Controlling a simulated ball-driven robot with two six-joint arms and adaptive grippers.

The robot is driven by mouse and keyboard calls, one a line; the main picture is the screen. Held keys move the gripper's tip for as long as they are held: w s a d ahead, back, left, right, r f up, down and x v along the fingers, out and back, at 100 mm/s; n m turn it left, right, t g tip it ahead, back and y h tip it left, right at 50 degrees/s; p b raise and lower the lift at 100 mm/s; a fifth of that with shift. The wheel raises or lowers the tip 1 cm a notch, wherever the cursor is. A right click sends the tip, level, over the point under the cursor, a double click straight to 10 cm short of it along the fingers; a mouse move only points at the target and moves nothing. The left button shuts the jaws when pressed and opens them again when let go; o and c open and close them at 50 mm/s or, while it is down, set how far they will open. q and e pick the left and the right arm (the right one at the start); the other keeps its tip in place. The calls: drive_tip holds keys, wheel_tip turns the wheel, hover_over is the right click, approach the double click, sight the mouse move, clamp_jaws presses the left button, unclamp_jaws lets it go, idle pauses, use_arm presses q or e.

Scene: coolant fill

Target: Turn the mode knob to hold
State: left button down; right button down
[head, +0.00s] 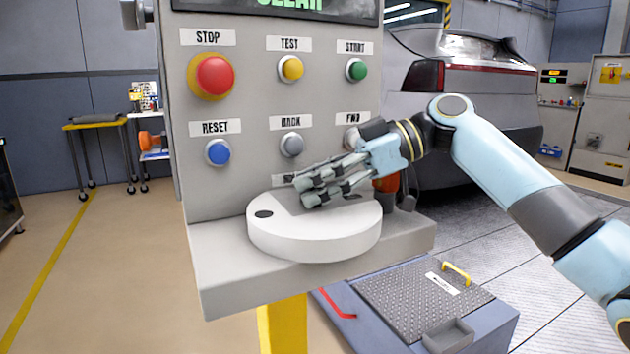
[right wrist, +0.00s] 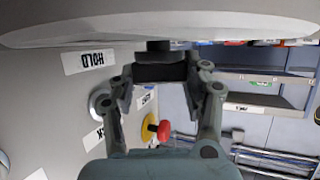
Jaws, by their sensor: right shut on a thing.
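The mode knob, a dark block on a short stem (right wrist: 158,66), shows in the right wrist view, which sees the scene upside down. My right gripper (right wrist: 160,76) is shut on it with a finger on each side. In the head view the right gripper (head: 304,190) reaches in from the right, low over a round white drum (head: 315,238) on the console's shelf; its fingers hide the knob there. A dark round spot (head: 263,214) shows on the drum's left top. A HOLD label (right wrist: 90,60) is on the panel beside the knob in the wrist view. My left gripper is not in view.
The console panel carries a red STOP button (head: 213,75), blue RESET (head: 218,152), grey BACK (head: 291,144) and other buttons close above the gripper. An orange-red object (head: 386,184) is behind the wrist. A grey car (head: 455,85) stands behind. Open floor lies left.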

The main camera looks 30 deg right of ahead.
drive_tip(key=c, duration=0.6)
unclamp_jaws()
drive_tip(key=shift+f, duration=0.1)
drive_tip(key=shift+o, duration=0.2)
drive_tip(key=v, duration=1.2)
